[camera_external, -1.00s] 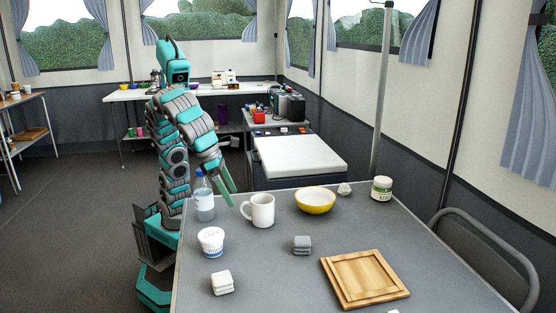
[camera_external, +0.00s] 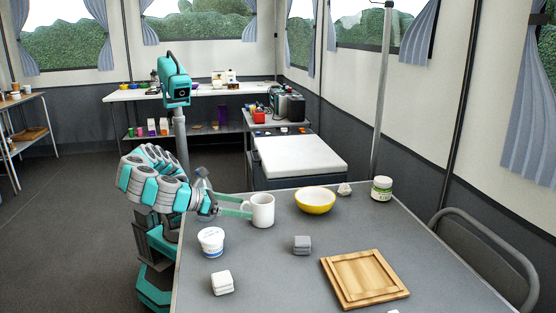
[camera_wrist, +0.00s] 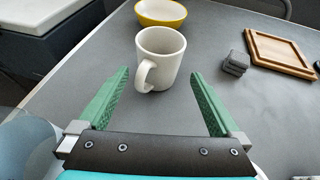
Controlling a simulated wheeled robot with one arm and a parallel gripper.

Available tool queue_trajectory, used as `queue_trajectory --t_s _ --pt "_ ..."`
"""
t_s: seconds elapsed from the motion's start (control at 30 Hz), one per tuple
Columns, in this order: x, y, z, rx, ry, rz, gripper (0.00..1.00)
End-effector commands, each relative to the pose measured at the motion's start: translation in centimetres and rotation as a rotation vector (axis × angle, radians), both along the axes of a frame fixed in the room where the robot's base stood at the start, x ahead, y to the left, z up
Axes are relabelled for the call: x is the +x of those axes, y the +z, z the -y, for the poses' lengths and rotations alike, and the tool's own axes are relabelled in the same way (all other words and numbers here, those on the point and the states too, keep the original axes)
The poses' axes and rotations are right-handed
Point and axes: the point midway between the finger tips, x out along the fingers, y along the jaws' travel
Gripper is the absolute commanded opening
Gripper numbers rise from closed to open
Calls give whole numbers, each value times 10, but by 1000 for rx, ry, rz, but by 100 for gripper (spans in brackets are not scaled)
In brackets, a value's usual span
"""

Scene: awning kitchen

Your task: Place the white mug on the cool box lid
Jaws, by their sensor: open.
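The white mug (camera_external: 263,211) stands upright on the grey table near its left side. In the wrist view the mug (camera_wrist: 162,55) is just beyond my fingertips, centred between them, with its handle toward me and to the left. My gripper (camera_external: 235,207) is low over the table, level with the mug, coming from the left. It is open and empty; its green fingers (camera_wrist: 159,85) are spread wider than the mug. The cool box lid (camera_external: 299,157) is white, flat and clear, behind the table.
A yellow bowl (camera_external: 315,201) stands right of the mug. A clear bottle (camera_wrist: 28,147) is at my gripper's left.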

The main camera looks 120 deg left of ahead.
Motion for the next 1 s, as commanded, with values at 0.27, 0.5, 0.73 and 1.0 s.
queue_trajectory --t_s 0.27,0.5,0.73,1.0 --pt "12 -10 -21 4 4 2 100" --pt "24 -19 -40 1 5 0 100" --pt "37 -28 -61 3 4 0 100" --pt "37 -28 -61 2 3 0 92"
